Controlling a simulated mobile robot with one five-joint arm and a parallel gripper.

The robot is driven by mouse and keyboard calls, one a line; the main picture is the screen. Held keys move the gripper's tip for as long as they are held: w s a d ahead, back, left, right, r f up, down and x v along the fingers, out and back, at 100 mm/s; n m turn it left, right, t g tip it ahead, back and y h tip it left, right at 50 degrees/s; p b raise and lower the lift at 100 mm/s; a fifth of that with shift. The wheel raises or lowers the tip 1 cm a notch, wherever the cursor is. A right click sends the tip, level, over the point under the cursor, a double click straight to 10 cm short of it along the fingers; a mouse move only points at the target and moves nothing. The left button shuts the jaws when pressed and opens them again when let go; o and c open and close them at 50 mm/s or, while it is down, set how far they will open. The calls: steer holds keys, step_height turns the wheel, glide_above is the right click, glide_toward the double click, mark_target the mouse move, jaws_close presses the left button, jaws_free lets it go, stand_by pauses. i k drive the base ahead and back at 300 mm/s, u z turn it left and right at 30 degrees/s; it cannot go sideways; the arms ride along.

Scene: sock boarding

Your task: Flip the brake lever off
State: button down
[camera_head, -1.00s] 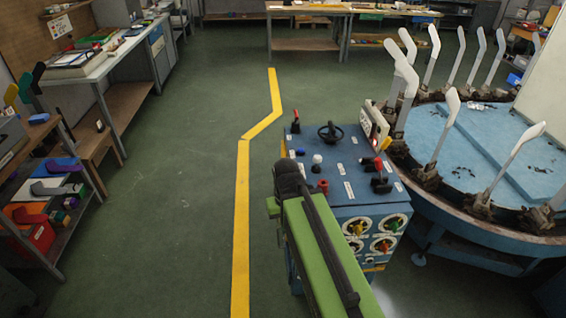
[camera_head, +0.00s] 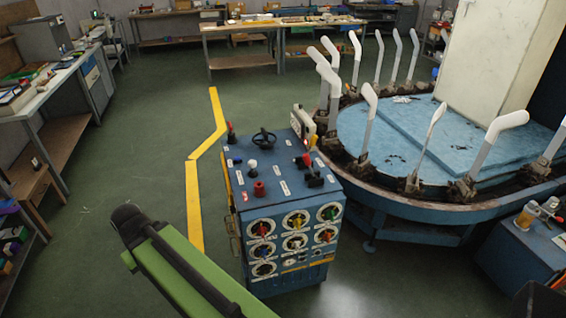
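A blue control console (camera_head: 268,205) stands on the floor in the middle of the view. A lever with a red grip (camera_head: 231,131) stands at the back left of its sloped top. A second lever with a red tip on a black base (camera_head: 308,163) is at the right side of the top. I cannot tell from labels which one is the brake lever. My green arm shows at the lower left, apart from the console and left of it. My gripper's fingers are not visible.
The top also carries a black handwheel (camera_head: 264,138) and a red knob (camera_head: 259,188); the front has several dials. A round blue table with white upright forms (camera_head: 368,125) stands close on the right. A workbench (camera_head: 50,98) is far left. Green floor is free left of the console.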

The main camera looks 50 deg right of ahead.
mark_target(305, 157)
steer(key=z, duration=0.35)
steer(key=i, duration=1)
steer(key=u, duration=0.3)
